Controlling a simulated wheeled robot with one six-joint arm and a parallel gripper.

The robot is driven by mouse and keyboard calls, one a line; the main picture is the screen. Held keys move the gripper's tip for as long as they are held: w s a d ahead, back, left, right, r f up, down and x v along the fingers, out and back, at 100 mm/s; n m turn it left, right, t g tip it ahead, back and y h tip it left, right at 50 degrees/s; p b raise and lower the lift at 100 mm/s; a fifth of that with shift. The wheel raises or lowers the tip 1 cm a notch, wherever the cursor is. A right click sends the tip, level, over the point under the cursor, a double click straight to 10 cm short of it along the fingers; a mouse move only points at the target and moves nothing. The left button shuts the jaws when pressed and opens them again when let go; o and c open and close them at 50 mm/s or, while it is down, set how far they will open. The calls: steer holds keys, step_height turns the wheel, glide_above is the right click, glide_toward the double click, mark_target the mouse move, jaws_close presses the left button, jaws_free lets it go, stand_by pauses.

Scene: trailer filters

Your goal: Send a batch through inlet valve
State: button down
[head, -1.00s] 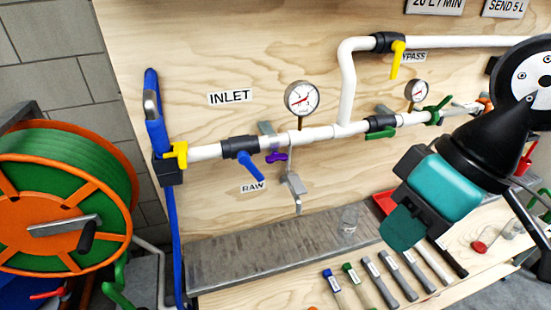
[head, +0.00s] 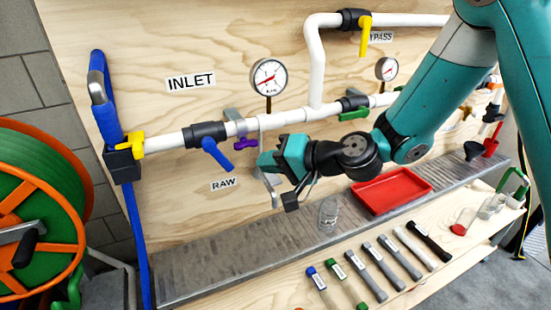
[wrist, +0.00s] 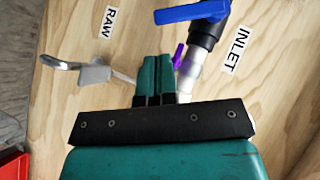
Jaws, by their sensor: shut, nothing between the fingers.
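The inlet valve is a black body (head: 205,134) on the white pipe with a blue lever (head: 217,153), under the INLET sign (head: 191,82). The lever slants down and right, off the pipe's line. In the wrist view the blue lever (wrist: 192,12) is at the top. My gripper (head: 264,163) is right of the lever and below the pipe, apart from the lever. In the wrist view its teal fingers (wrist: 155,75) are together and empty. A small purple handle (head: 245,144) sits right of the valve, and a grey sample spout (head: 268,185) is partly hidden behind my gripper.
A pressure gauge (head: 268,77) stands above the pipe. A yellow bypass lever (head: 365,36) and a green lever (head: 354,114) are to the right. A clear glass (head: 328,212) and a red tray (head: 391,190) stand on the metal shelf. Several tools lie below.

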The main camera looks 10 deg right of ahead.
mark_target(220, 157)
steer(key=p+x, duration=0.1)
steer(key=x, duration=0.5)
steer(key=shift+s, duration=0.15)
steer(key=shift+f, duration=0.15)
